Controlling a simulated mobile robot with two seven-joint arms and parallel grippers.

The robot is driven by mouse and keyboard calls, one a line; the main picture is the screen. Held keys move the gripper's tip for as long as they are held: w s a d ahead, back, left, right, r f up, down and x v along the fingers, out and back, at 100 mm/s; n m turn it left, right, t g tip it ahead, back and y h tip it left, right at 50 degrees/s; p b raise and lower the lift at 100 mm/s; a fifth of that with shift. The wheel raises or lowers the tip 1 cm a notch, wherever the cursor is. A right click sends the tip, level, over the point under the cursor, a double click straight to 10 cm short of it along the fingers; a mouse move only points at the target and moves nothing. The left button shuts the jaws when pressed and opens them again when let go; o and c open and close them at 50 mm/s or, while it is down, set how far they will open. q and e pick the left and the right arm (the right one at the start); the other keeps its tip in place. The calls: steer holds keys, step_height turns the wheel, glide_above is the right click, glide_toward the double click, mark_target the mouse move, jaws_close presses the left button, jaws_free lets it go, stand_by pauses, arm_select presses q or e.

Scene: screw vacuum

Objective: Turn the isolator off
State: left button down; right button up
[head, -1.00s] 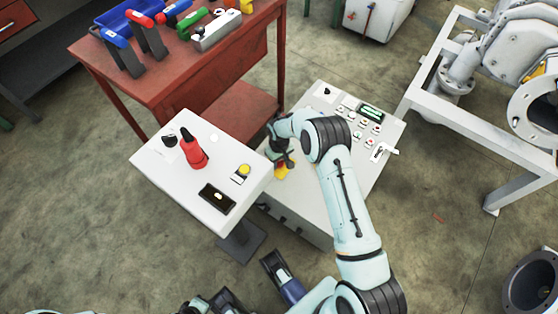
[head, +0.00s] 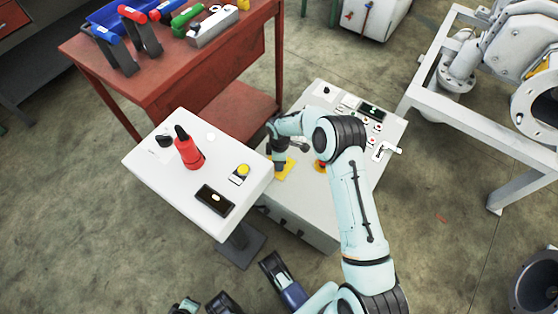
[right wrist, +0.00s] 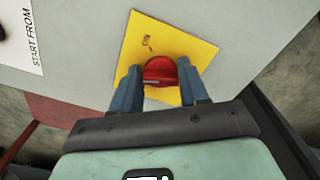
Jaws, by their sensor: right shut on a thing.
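The isolator is a red rotary knob (right wrist: 158,70) on a yellow square plate (right wrist: 172,38). In the head view the yellow plate (head: 287,167) sits near the left edge of the grey control console (head: 310,210). My right gripper (right wrist: 160,80) is shut on the red knob, with one blue finger on each side of it. In the head view my right gripper (head: 279,165) points down at the plate and hides the knob. The knob's exact angle is hard to read. Dark and blue parts show at the bottom edge; my left gripper is not clear there.
A red-and-yellow button (head: 320,166) is on the console near my right arm. A white side panel (head: 210,170) at left carries a red lever (head: 190,153) and a yellow button (head: 242,170). A red tool bench (head: 190,65) stands behind. A white frame (head: 460,130) stands right.

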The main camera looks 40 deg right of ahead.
steer(key=n, duration=0.4)
steer(key=shift+w+d, duration=0.1)
arm_select(q)
steer(key=shift+w+a+f, duration=0.2)
steer(key=shift+w+f, duration=0.15)
arm_select(e)
steer(key=shift+n, duration=0.6)
arm_select(q)
steer(key=shift+s, duration=0.1)
arm_select(e)
steer(key=o, duration=1)
arm_select(q)
steer(key=s+d+r+g+p, duration=0.1)
steer(key=s+d+r+p, duration=0.1)
steer(key=s+r, duration=0.1)
steer(key=shift+s+d+r+h+p, duration=0.2)
steer(key=shift+s+h+p, duration=0.1)
steer(key=shift+s, duration=0.4)
arm_select(e)
step_height(320, 180, up, 14)
steer(key=shift+f, duration=0.25)
